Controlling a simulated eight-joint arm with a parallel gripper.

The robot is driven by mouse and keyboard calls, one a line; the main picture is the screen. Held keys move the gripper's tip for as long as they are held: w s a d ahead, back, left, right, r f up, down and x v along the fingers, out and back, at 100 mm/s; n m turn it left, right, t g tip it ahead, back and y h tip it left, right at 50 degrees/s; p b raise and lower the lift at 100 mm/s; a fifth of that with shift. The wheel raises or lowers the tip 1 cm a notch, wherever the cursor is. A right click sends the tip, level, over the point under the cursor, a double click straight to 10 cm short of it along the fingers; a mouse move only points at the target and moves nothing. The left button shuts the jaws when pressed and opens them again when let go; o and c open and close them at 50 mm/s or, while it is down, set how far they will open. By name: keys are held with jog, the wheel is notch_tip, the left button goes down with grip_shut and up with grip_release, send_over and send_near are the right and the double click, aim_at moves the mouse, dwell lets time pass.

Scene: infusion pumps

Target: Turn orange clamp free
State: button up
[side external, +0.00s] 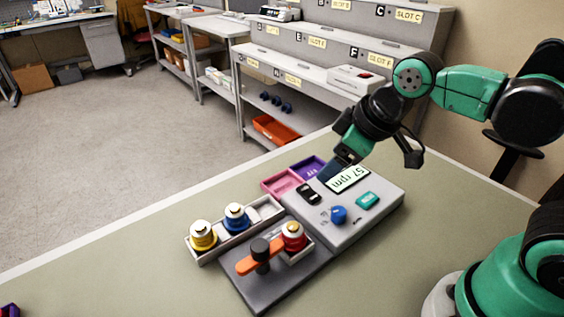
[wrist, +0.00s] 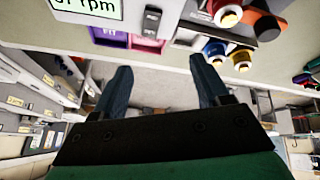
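The orange clamp (side external: 247,265) is a flat bar with a black knob (side external: 261,250) on a dark grey plate, and its right end reaches toward the red spool (side external: 293,236). I cannot tell whether it touches the spool. In the wrist view the black knob (wrist: 267,27) is at the top, beside the red spool (wrist: 227,14). My gripper (side external: 334,174) is above the far side of the pump, near the display, away from the clamp. In the wrist view my gripper (wrist: 161,72) has its two dark fingers spread, with nothing between them.
The pump (side external: 370,215) has a "57 rpm" display, a blue knob (side external: 339,215) and a teal button. A tray with yellow (side external: 203,236) and blue (side external: 236,218) spools lies to its left. Pink and purple bins (side external: 282,184) stand behind.

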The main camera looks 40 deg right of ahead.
aim_at(260, 245)
jog(key=a+n+g, duration=0.1)
jog(key=a+n, duration=0.2)
jog(key=n, duration=0.1)
jog(key=a+n+g, duration=0.1)
jog(key=a+n, duration=0.2)
jog(key=n, duration=0.1)
jog(key=w+a+f+n+g, duration=0.1)
jog(key=a+n, duration=0.2)
jog(key=n, duration=0.1)
jog(key=shift+g, duration=0.4)
jog(key=a+n, duration=0.1)
jog(key=n, duration=0.1)
jog(key=a+f+n+g, duration=0.1)
jog(key=a+n, duration=0.1)
jog(key=n, duration=0.1)
jog(key=s+a+f+n+g, duration=0.1)
jog(key=a+n, duration=0.1)
jog(key=shift+a+n+h, duration=0.15)
jog(key=shift+n+h, duration=0.15)
jog(key=shift+n, duration=0.1)
jog(key=shift+f, duration=2.7)
grip_shut()
